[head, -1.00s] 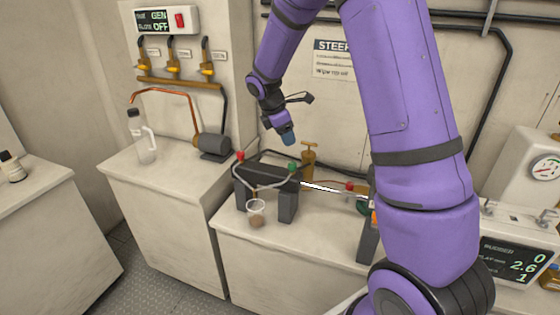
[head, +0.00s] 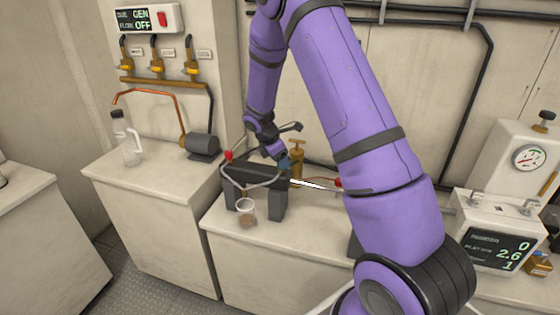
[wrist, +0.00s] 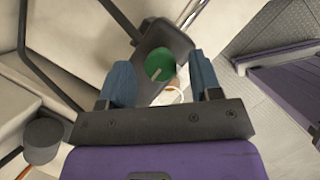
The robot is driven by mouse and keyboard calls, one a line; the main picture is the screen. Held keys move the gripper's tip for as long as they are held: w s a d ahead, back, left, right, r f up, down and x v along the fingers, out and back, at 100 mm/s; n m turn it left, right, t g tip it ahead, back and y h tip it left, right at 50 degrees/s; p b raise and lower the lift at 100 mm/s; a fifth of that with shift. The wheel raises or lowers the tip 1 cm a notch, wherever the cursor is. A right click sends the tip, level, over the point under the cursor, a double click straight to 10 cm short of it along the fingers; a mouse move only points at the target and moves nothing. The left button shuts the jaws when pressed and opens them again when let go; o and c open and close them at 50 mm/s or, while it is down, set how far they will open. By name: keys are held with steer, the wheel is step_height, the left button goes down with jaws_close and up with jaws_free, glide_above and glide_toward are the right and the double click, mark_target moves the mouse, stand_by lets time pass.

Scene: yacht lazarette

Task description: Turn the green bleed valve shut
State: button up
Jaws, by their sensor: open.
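The green bleed valve (wrist: 160,65) shows in the wrist view as a round green knob with a pale mark across it. It sits on the end of a dark block (wrist: 178,38). My gripper (wrist: 162,82) is open, with one blue fingertip on each side of the knob. I cannot tell whether either finger touches it. In the head view my gripper (head: 284,162) is over the right end of the dark steering cylinder (head: 255,177), and it hides the green knob there.
A red knob (head: 228,155) stands at the cylinder's left end. A clear cup (head: 246,212) with brown liquid stands in front. A brass pump fitting (head: 297,160) stands close behind my gripper. A gauge box (head: 490,235) is at the right.

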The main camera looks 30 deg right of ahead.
steer(key=shift+d+f, duration=0.15)
steer(key=shift+f, duration=0.2)
steer(key=shift+c, duration=0.4)
steer(key=c, duration=0.8)
steer(key=shift+c, duration=0.2)
